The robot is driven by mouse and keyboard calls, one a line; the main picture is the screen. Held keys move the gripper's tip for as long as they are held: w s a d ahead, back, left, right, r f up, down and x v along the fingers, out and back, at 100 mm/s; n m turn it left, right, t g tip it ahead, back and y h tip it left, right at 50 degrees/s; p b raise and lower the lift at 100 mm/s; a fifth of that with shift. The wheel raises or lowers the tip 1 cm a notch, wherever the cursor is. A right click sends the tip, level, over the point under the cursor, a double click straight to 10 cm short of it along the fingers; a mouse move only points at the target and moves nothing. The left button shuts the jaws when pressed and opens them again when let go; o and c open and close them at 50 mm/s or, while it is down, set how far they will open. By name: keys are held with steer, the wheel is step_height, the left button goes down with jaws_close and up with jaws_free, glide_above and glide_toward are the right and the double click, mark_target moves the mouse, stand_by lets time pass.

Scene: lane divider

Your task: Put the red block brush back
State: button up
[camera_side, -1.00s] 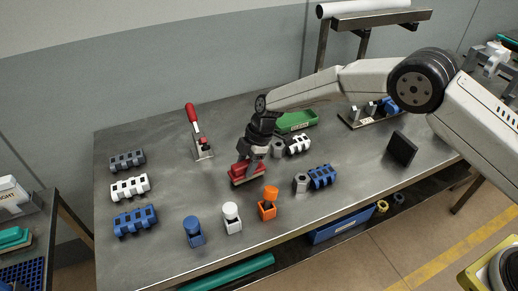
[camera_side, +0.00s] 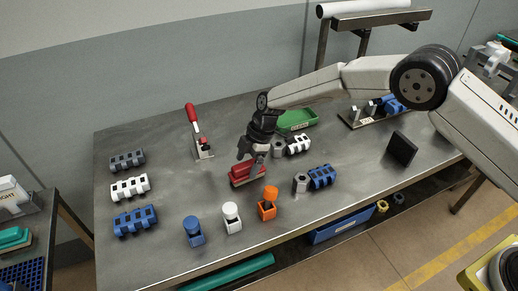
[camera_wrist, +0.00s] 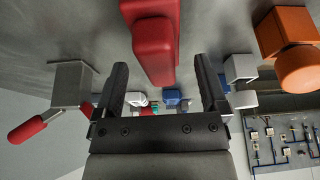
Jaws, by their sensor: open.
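The red block brush (camera_side: 246,174) sits flat on the metal table in the side view, with a thin brownish layer under its red body. In the wrist view the brush (camera_wrist: 154,40) lies just beyond the fingertips, roughly centred between them. My gripper (camera_side: 254,157) is right above the brush, pointing down, with its fingers spread. In the wrist view my gripper (camera_wrist: 160,62) is open with nothing between the fingers. One finger overlaps the brush in the side view, so I cannot tell whether it touches.
Blue (camera_side: 194,232), white (camera_side: 232,219) and orange (camera_side: 268,204) holders stand along the front. A red-handled clamp (camera_side: 199,135) is behind left. Notched blocks (camera_side: 130,187) line the left. A green tray (camera_side: 297,121) and white block (camera_side: 298,144) sit behind right; a blue block (camera_side: 322,176) lies right.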

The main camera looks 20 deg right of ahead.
steer(key=v, duration=0.6)
steer(key=shift+d+r, duration=0.15)
steer(key=shift+r, duration=0.2)
stand_by(0.3)
steer(key=shift+s+d+r+m, duration=0.1)
steer(key=shift+d+r+m, duration=0.2)
steer(key=shift+d, duration=0.25)
steer(key=s+d+r+m+t+h, duration=0.1)
steer(key=s+d+r+m, duration=0.1)
steer(key=s+d+m, duration=0.4)
steer(key=s+d+r+m+t+h, duration=0.1)
steer(key=s+d+r+m, duration=0.2)
steer(key=d, duration=0.5)
steer(key=s+d+m+h, duration=0.1)
steer(key=s+d+m, duration=0.3)
steer(key=s, duration=0.4)
steer(key=s+d+m+t+h, duration=0.1)
steer(key=s+d+m, duration=0.4)
steer(key=s, duration=0.3)
steer(key=shift+s+d, duration=0.4)
steer(key=shift+d, duration=0.15)
